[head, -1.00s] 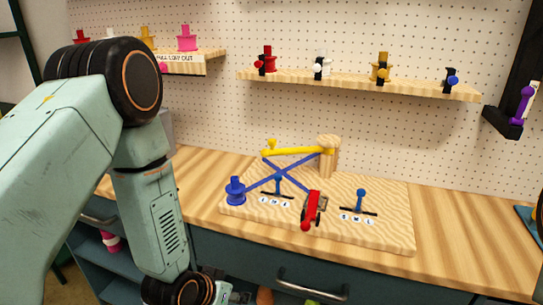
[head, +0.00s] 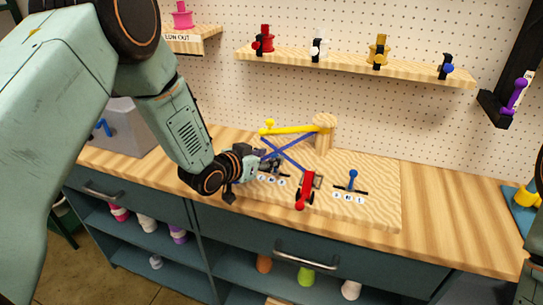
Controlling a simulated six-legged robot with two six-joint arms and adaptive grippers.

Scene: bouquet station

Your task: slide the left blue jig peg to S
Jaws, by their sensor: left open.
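The wooden jig board (head: 375,212) lies on the counter. My left gripper (head: 272,166) is open at the board's left slot, where the left blue peg stood earlier. The fingers cover that peg, so I cannot tell whether they touch it. Small white letter labels (head: 272,181) lie in front of this slot, too small to read surely. The right blue peg (head: 353,179) stands upright in its own dark slot. My right gripper is out of view.
A red clamp lever (head: 301,203) stands between the slots. Crossed blue ribbons (head: 290,157), a yellow arm (head: 290,129) and a wooden post (head: 325,130) are behind. Spools stand on the wall shelf (head: 350,70). The counter right of the board (head: 440,205) is clear.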

